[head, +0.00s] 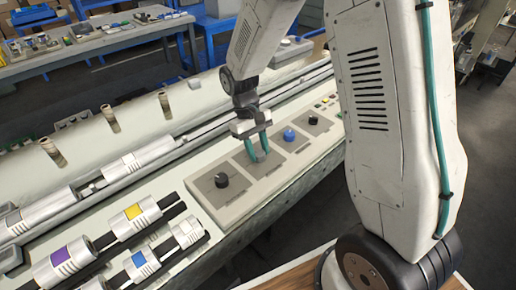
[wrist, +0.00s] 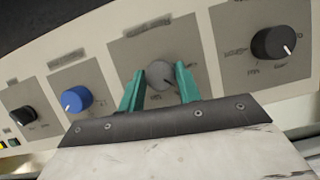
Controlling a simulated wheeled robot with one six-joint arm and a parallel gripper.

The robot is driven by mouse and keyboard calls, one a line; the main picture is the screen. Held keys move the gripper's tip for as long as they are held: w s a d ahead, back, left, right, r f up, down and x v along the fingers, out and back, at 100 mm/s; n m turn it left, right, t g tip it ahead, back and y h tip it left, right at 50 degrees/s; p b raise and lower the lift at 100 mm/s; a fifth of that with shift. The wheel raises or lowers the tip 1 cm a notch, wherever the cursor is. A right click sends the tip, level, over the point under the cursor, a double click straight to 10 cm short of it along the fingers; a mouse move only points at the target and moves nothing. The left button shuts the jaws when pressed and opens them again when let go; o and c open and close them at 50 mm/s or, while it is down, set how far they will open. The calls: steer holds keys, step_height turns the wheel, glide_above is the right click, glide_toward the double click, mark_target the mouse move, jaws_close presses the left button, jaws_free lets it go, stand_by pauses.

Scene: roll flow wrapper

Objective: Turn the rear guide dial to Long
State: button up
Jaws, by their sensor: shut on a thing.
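A control panel (head: 236,205) carries a row of dials on grey plates. My gripper (head: 257,157) is down at the panel, with its teal fingers on either side of a grey round dial (wrist: 160,75) in the wrist view. The fingers (wrist: 159,88) are shut on this dial; in the head view they hide it. The dial's pointer and the plate labels are too small to read, so I cannot tell its setting or which dial is the rear guide one.
A black dial (head: 221,180) sits on one side of my gripper. A blue dial (head: 290,135) and another black dial (head: 310,119) sit on the other. Silver rollers with purple (head: 70,256), yellow and blue labels lie along the machine at left.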

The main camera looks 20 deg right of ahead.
steer(key=shift+m+y, duration=0.3)
steer(key=shift+m, duration=0.5)
steer(key=o, duration=1)
steer(key=shift+c, duration=0.2)
steer(key=v, duration=0.7)
steer(key=shift+w+r, duration=0.25)
steer(key=shift+r, duration=0.1)
steer(key=shift+s+d, duration=0.1)
